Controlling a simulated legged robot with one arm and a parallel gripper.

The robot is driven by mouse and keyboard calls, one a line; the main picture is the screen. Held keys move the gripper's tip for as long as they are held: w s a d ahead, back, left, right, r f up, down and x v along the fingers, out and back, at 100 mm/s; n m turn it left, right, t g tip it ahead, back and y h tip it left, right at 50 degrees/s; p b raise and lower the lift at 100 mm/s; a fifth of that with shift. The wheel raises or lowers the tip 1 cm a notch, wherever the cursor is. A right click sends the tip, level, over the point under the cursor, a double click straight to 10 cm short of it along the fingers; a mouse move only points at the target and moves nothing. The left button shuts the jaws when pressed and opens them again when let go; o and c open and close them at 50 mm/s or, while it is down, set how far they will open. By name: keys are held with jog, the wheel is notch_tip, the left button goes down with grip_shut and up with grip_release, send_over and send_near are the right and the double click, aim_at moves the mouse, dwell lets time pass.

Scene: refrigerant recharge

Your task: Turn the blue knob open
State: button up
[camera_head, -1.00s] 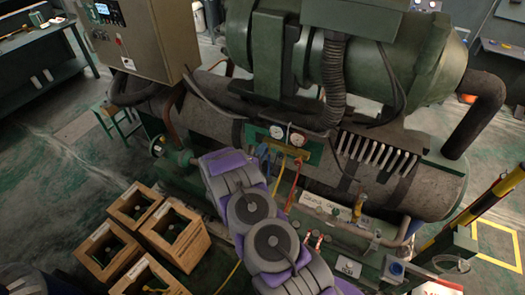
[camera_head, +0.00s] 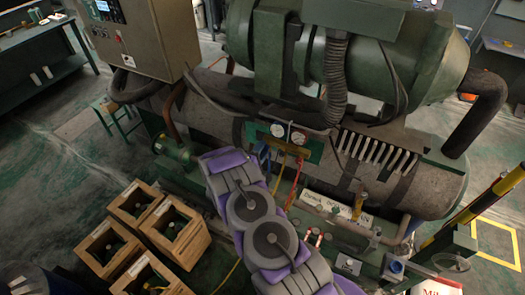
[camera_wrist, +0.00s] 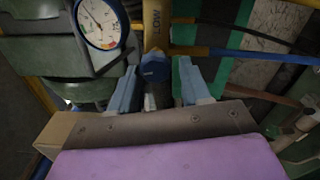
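The blue knob (camera_wrist: 154,68) shows in the wrist view, below the yellow manifold body (camera_wrist: 154,22) marked LOW. My gripper (camera_wrist: 157,80) has its two light-blue fingers apart, one on each side of the knob. The knob appears between the fingertips, with visible gaps on both sides; I cannot tell how deep it sits between them. A round gauge (camera_wrist: 99,22) is at the upper left. In the head view, the manifold (camera_head: 293,147) with its two gauges is beyond my purple and grey arm. The knob and fingers are not clear there.
Wooden crates (camera_head: 160,220) stand on the floor at left, and a large green machine (camera_head: 390,60) fills the back.

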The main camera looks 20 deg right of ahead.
jog(key=shift+o, duration=0.8)
jog(key=shift+s+r, duration=0.15)
jog(key=shift+a, duration=0.1)
jog(key=shift+b+v, duration=0.8)
jog(key=shift+v, duration=7.9)
